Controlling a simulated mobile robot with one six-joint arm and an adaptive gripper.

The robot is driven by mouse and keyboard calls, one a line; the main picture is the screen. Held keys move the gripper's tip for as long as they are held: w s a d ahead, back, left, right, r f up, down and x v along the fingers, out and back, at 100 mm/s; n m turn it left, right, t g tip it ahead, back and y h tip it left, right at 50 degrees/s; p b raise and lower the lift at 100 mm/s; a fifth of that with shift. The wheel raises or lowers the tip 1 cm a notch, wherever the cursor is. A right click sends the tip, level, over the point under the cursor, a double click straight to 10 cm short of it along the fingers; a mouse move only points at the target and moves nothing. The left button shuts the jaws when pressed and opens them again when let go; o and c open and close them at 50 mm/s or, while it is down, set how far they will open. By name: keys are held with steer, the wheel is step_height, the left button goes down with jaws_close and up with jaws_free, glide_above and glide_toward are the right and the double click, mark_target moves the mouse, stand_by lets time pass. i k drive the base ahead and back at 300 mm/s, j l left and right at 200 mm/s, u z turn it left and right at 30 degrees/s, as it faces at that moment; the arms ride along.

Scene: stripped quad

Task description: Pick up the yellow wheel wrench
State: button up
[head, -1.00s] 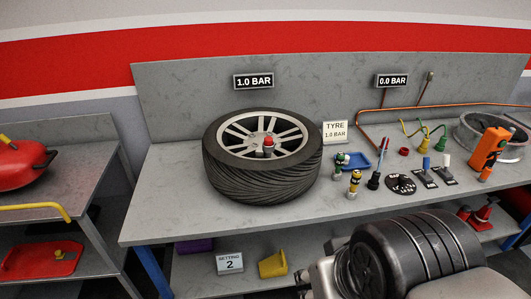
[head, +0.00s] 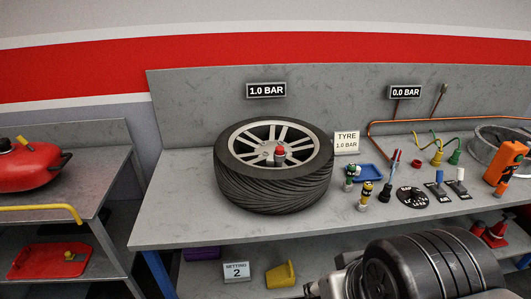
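My gripper is not in view; only dark and grey links of my arm show at the bottom right, in front of the bench.
A red tank (head: 30,168) stands on the left cart.

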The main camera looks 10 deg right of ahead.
mark_target(363, 204)
steer(key=i+l+u, duration=0.1)
steer(key=l, duration=0.25)
steer(key=i+l+u, duration=0.1)
steer(key=i+l, duration=0.15)
steer(key=i+l+u, duration=0.1)
steer(key=l, duration=0.35)
steer(key=i+l+u, duration=0.1)
steer(key=i+l, duration=0.15)
steer(key=l, duration=0.15)
steer(key=i+l+u, duration=0.1)
steer(key=l, duration=0.3)
